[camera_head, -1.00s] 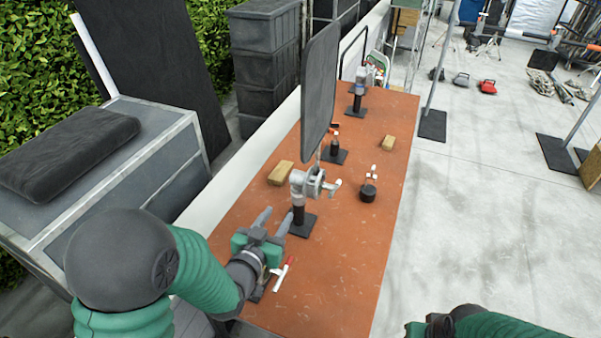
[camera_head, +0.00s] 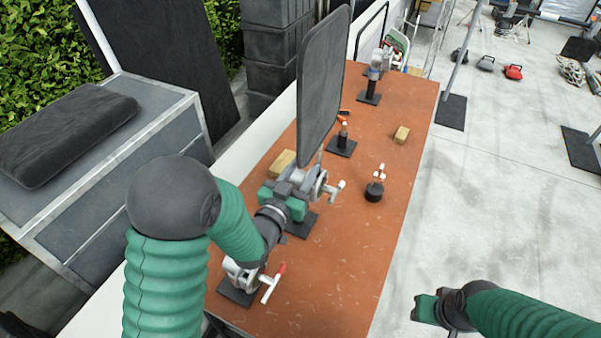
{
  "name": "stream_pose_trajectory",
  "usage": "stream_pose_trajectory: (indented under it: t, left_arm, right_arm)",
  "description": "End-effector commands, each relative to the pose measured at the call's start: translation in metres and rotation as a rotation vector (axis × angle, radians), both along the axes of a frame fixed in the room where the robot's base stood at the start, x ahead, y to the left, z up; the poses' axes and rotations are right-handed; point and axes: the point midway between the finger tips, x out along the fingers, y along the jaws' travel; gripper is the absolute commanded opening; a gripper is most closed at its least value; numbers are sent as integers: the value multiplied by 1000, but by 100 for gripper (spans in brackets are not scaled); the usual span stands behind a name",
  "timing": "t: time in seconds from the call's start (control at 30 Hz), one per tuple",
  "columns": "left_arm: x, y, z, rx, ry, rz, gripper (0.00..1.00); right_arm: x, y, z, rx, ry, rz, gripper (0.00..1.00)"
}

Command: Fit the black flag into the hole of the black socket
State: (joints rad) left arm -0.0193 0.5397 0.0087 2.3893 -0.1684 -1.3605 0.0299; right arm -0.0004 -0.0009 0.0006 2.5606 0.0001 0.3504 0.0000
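The black flag (camera_head: 322,80) is a large upright dark panel above the table. A thin pin at its lower corner runs down toward a silver grip head (camera_head: 319,187) on a black stand. My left gripper (camera_head: 293,182) is at the left side of this grip head, its fingers overlapping it in the picture. I cannot tell whether the fingers are closed on it. A short black post on a square base (camera_head: 341,146), possibly the black socket, stands just behind the flag; its hole is not clear. My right gripper (camera_head: 428,308) is low at the right, off the table, finger state unclear.
The orange-brown table (camera_head: 335,270) also bears a silver clamp with a red-tipped handle (camera_head: 245,277), a small black round piece (camera_head: 374,192), wooden blocks (camera_head: 402,134) and a farther stand (camera_head: 370,92). The table's front right is clear. A grey case (camera_head: 160,135) stands left.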

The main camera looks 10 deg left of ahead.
Motion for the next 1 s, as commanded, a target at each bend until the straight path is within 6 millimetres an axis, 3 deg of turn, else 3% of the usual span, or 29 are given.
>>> stream_pose_trajectory:
  t: [0.13, 0.4, 0.87, 1.0]
  left_arm:
    - [19, -8, 1, 2, 1, -3, 40]
    - [47, -10, -1, -1, -1, -2, 40]
    - [58, -12, 0, -1, 0, -2, 40]
    - [57, -14, 1, 0, 0, -2, 22]
  right_arm:
    - [0, 0, 4, 0, 0, -1, 35]
    - [0, 0, -6, 0, 0, -1, 35]
    - [0, 0, -7, 0, 0, -1, 35]
    - [0, 0, -7, 0, 0, -1, 35]
